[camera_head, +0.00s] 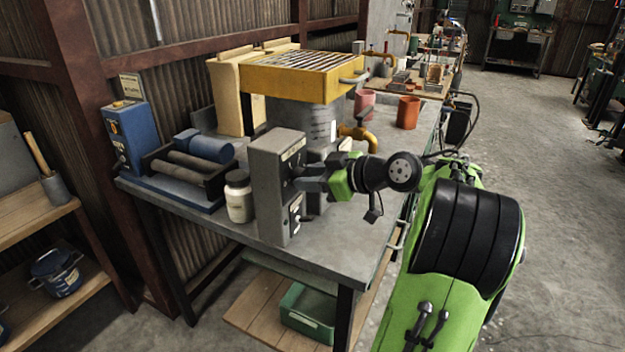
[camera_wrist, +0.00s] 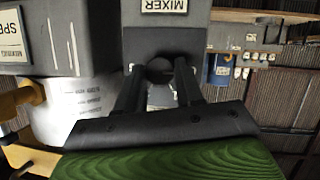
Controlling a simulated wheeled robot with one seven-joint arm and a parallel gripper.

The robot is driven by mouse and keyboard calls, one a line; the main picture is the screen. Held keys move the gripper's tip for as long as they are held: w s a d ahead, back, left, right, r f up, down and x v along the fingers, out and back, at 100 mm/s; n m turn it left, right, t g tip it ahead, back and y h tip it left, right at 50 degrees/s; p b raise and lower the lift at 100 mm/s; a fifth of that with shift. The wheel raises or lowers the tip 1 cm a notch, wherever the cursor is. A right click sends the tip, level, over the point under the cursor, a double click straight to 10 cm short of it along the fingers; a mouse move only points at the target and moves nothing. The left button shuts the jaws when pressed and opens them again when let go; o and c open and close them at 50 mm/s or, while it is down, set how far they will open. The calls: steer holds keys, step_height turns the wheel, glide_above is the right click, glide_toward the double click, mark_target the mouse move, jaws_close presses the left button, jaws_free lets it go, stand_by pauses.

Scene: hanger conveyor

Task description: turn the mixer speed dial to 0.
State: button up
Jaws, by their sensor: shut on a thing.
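The mixer (camera_head: 270,180) is a grey upright box near the front edge of the workbench. My gripper (camera_head: 302,178) reaches it from the right, level with its upper front face. In the wrist view the mixer's face carries an upside-down MIXER label (camera_wrist: 165,5). Below the label, the dark round speed dial (camera_wrist: 159,68) sits between the two black fingertips of my gripper (camera_wrist: 160,76), which is shut on it. The dial's pointer and numbers are hidden, so its setting cannot be read. In the head view the gripper covers the dial.
A cream jar (camera_head: 239,200) stands left of the mixer. A yellow-topped melter (camera_head: 300,68) with a brass tap (camera_head: 360,133) stands behind it. Rollers (camera_head: 190,160) and a blue control box (camera_head: 130,135) are at the left. An orange cup (camera_head: 408,112) stands at the back right. The floor to the right is clear.

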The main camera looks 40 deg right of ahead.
stand_by(0.4)
steer(key=o, duration=1)
steer(key=shift+o, duration=0.2)
steer(key=p+v, duration=0.7)
steer(key=v, duration=0.8)
steer(key=shift+s+r+p, duration=0.2)
steer(key=shift+s+p, duration=0.1)
steer(key=shift+p, duration=0.1)
